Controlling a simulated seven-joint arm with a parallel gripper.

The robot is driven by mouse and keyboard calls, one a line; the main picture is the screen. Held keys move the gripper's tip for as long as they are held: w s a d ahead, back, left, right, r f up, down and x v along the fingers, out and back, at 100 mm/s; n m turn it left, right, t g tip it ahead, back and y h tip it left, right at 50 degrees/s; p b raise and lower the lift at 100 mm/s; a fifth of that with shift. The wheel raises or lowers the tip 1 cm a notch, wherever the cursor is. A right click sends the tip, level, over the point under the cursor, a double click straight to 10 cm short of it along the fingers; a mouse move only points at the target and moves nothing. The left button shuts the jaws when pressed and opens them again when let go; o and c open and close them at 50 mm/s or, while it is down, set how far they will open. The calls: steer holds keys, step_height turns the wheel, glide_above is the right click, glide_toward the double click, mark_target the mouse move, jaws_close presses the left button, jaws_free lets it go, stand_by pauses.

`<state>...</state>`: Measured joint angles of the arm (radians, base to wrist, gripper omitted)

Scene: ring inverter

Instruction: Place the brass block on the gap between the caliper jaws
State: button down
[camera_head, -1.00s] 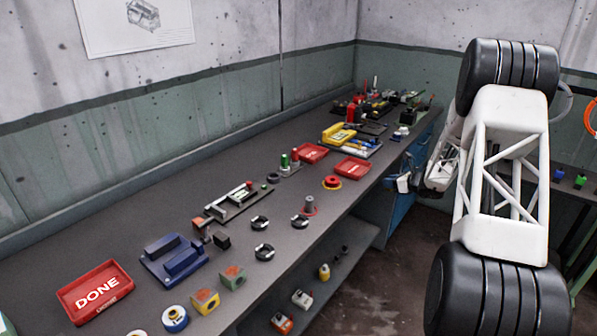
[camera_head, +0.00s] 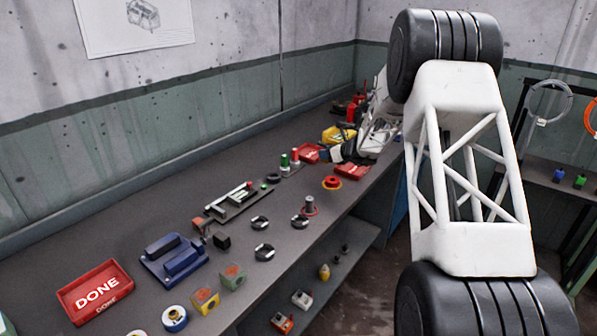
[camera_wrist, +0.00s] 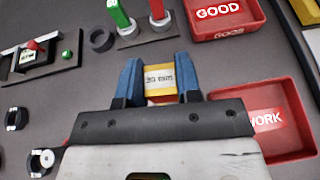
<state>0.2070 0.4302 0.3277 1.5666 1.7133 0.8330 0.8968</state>
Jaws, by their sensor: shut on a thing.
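My gripper (camera_wrist: 160,82) is shut on a small yellow, brass-coloured block (camera_wrist: 158,70) with a pale "30 mm" label, between its two blue fingers in the wrist view. In the head view my gripper (camera_head: 335,154) is over the bench near the red trays; the block cannot be made out there. A long grey fixture (camera_head: 237,204) with green, white and red parts lies left of my gripper; part of it also shows at the left of the wrist view (camera_wrist: 38,62). It may be the caliper, but its jaw gap is not clear.
Red trays marked GOOD (camera_wrist: 228,18) and WORK (camera_wrist: 300,128) lie right of my gripper. A stand with green and red pins (camera_wrist: 150,30) is ahead. Dark rings (camera_head: 264,251), a blue fixture (camera_head: 172,262) and a DONE tray (camera_head: 95,290) lie farther along the bench.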

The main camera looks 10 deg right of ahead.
step_height(320, 180, up, 2)
glide_above(301, 180)
steer(key=shift+s+n+g+y, duration=0.15)
steer(key=shift+n+g+y, duration=0.15)
steer(key=shift+n+y, duration=0.1)
steer(key=shift+f, duration=3.1)
steer(key=shift+f, duration=0.1)
steer(key=shift+f, duration=1.75)
steer(key=shift+f, duration=0.15)
steer(key=c, duration=0.8)
jaws_free()
steer(key=shift+d, duration=0.15)
